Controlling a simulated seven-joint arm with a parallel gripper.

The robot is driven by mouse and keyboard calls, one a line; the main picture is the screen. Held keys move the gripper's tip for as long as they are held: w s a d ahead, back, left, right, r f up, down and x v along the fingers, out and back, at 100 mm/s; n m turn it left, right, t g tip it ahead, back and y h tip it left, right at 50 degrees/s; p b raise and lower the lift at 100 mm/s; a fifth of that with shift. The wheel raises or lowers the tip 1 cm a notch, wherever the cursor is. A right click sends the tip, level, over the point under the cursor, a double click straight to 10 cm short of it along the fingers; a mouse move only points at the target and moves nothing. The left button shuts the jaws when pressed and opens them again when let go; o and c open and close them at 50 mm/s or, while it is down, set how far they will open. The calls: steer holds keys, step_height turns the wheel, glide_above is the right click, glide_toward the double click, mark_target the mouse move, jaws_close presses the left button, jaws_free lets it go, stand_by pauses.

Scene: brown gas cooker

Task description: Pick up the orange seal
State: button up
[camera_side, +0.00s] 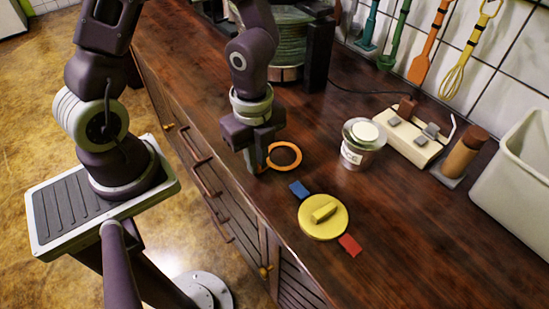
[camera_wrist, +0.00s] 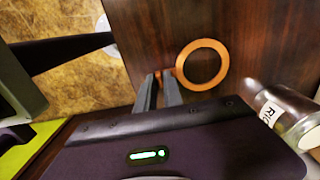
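The orange seal is a flat ring (camera_side: 298,163) lying on the dark wooden counter near its front edge. In the wrist view the whole ring (camera_wrist: 221,66) shows, with a small orange tab at its left side by my fingertips. My gripper (camera_side: 257,168) points down at the ring's left side, low over the counter. In the wrist view my two fingers (camera_wrist: 160,76) stand a narrow gap apart with the orange tab at their tips. I cannot tell whether they press on it.
A yellow round lid (camera_side: 338,222) with a blue piece (camera_side: 299,189) and a red piece (camera_side: 350,245) lies in front. A labelled jar (camera_side: 361,148), also in the wrist view (camera_wrist: 290,112), stands to the right. The counter edge is close on the left.

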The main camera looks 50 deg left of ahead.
jaws_close()
steer(key=shift+r, duration=0.1)
step_height(320, 180, up, 10)
stand_by(0.5)
steer(key=w+d+r, duration=0.2)
steer(key=w+d, duration=0.3)
steer(key=w, duration=0.1)
steer(key=w+d+r, duration=0.2)
steer(key=w+d, duration=0.3)
steer(key=w, duration=0.2)
steer(key=shift+r, duration=0.25)
